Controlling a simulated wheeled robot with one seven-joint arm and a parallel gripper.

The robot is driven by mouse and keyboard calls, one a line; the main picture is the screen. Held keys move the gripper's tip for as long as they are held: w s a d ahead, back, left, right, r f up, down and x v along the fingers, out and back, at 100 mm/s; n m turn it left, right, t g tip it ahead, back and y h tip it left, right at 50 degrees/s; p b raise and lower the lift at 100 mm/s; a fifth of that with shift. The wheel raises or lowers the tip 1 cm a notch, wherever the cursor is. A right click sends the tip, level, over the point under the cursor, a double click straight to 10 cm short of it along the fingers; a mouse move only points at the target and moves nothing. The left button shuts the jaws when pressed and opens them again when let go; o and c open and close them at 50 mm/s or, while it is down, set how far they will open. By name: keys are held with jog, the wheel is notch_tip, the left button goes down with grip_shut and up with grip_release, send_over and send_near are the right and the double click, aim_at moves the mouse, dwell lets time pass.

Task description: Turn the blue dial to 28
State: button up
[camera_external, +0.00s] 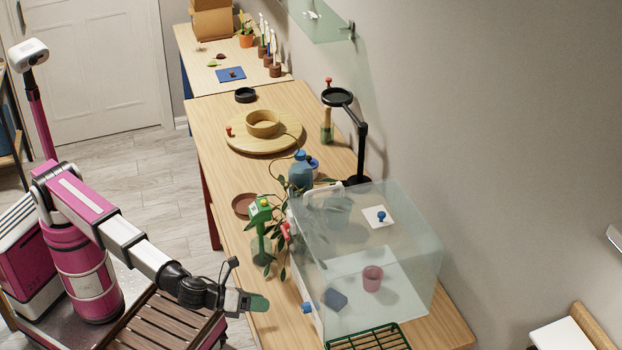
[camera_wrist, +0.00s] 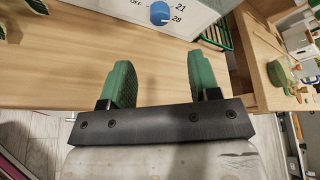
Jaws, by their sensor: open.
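The blue dial (camera_wrist: 158,12) is at the top edge of the wrist view, on a white panel (camera_wrist: 110,8) with the marks OFF, 21 and 28 beside it. Its upper part is cut off, and I cannot tell its setting. In the external view the dial (camera_external: 307,307) shows on the near end of the clear glass case (camera_external: 400,265). My gripper (camera_wrist: 160,70) has two green fingers, spread apart with nothing between them. In the external view my gripper (camera_external: 258,302) is over the table's left edge, left of the dial and apart from it.
The wooden table (camera_external: 225,165) is bare between my gripper and the panel. A green rack (camera_external: 370,338) stands right of the dial.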

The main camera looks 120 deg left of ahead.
aim_at(306, 313)
jog(key=x, duration=1)
jog(key=shift+w+a+f, duration=0.15)
jog(key=shift+w+a, duration=0.05)
jog(key=shift+w, duration=0.1)
jog(key=c, duration=0.9)
